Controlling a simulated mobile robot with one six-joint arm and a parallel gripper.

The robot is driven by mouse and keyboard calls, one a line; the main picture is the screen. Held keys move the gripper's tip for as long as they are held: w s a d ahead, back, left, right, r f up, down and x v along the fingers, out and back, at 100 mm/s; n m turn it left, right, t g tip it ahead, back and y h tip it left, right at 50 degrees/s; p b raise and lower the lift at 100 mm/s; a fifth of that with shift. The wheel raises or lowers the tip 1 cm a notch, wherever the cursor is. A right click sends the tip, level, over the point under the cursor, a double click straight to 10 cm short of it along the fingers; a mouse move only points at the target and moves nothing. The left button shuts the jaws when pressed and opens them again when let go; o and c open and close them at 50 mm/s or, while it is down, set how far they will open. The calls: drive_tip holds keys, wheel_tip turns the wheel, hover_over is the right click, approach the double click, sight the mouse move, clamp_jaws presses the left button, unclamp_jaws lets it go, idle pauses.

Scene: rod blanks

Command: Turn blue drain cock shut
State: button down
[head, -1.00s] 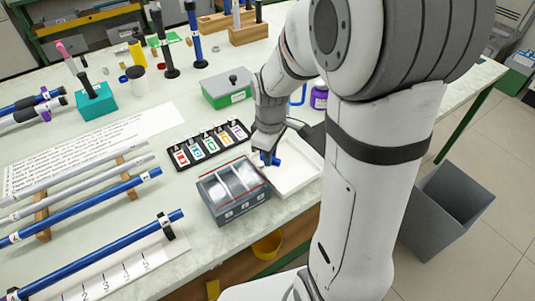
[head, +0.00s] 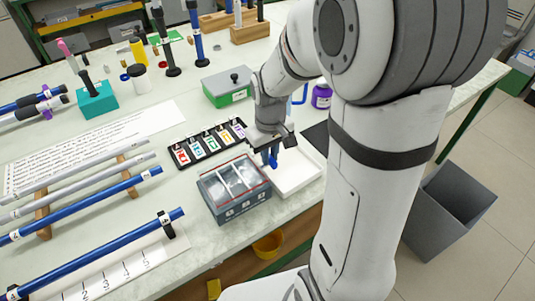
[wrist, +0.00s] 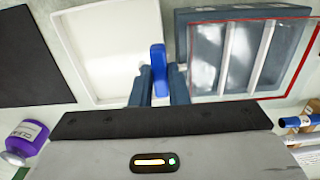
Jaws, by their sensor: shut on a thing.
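The blue drain cock (head: 271,161) is a small blue lever between the grey compartment box (head: 236,208) and the white tray (head: 292,182). My gripper (head: 267,152) comes down over it from above. In the wrist view, my gripper (wrist: 160,82) is shut on the blue cock (wrist: 157,58), with a dark finger on each side and the blue end sticking out past the tips. The cock lies beside the end wall of the box (wrist: 182,50); where it joins the box is hidden by the fingers.
The box has a clear, red-edged lid over its compartments. A black rack of numbered cards (head: 207,147) and a green case (head: 227,90) stand behind. A purple jar (head: 321,97) is to the right. Blue and grey rods (head: 80,207) lie at left. A grey bin (head: 447,207) is on the floor.

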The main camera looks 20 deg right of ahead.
sight(271, 158)
drive_tip(key=shift+s+f, duration=0.1)
drive_tip(key=shift+s, duration=0.1)
drive_tip(key=c, duration=1.4)
unclamp_jaws()
drive_tip(key=shift+w+r, duration=0.1)
drive_tip(key=shift+r, duration=0.2)
wheel_tip(271, 158, up, 7)
drive_tip(key=shift+r, duration=0.2)
